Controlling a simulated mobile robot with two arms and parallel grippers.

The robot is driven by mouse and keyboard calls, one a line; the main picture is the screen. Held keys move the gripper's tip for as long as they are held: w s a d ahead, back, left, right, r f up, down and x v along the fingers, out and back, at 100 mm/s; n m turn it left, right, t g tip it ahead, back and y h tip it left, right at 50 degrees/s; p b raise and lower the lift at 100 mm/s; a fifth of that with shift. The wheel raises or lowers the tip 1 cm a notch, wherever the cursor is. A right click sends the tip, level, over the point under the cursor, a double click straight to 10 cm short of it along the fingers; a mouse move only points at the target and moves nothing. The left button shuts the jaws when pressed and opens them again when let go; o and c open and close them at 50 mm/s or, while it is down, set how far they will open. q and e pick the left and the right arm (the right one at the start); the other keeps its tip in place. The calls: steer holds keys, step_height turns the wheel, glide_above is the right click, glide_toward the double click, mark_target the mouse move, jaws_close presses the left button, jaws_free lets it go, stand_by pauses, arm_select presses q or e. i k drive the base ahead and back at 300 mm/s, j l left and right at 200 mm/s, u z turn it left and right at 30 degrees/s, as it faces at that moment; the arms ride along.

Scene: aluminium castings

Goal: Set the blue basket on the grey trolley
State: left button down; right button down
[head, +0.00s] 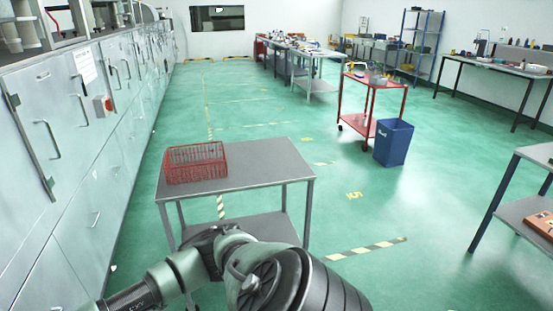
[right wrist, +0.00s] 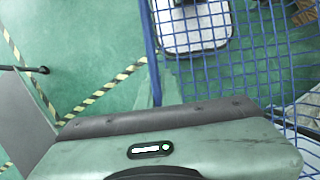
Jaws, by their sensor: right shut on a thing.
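The grey trolley (head: 255,165) stands ahead in the head view, with a flat top and a lower shelf. A red wire basket (head: 196,162) sits on the left part of its top. The blue basket (right wrist: 262,60) shows in the right wrist view as an open mesh of blue wire with a thicker rim. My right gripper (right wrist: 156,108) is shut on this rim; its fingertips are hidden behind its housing. The blue basket is not visible in the head view. My left gripper is in neither view.
A red trolley (head: 372,88) and a blue bin (head: 393,143) stand further back at the right. Grey cabinets (head: 75,130) line the left side. A table (head: 535,205) stands at the right edge. Green floor is open between them. The trolley top's right part is clear.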

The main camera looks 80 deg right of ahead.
mark_target(268, 161)
steer(key=l+z, duration=0.1)
steer(key=z, duration=0.75)
steer(key=i+l+z, duration=0.1)
steer(key=z, duration=0.3)
steer(key=i+z, duration=0.1)
steer(key=z, duration=0.75)
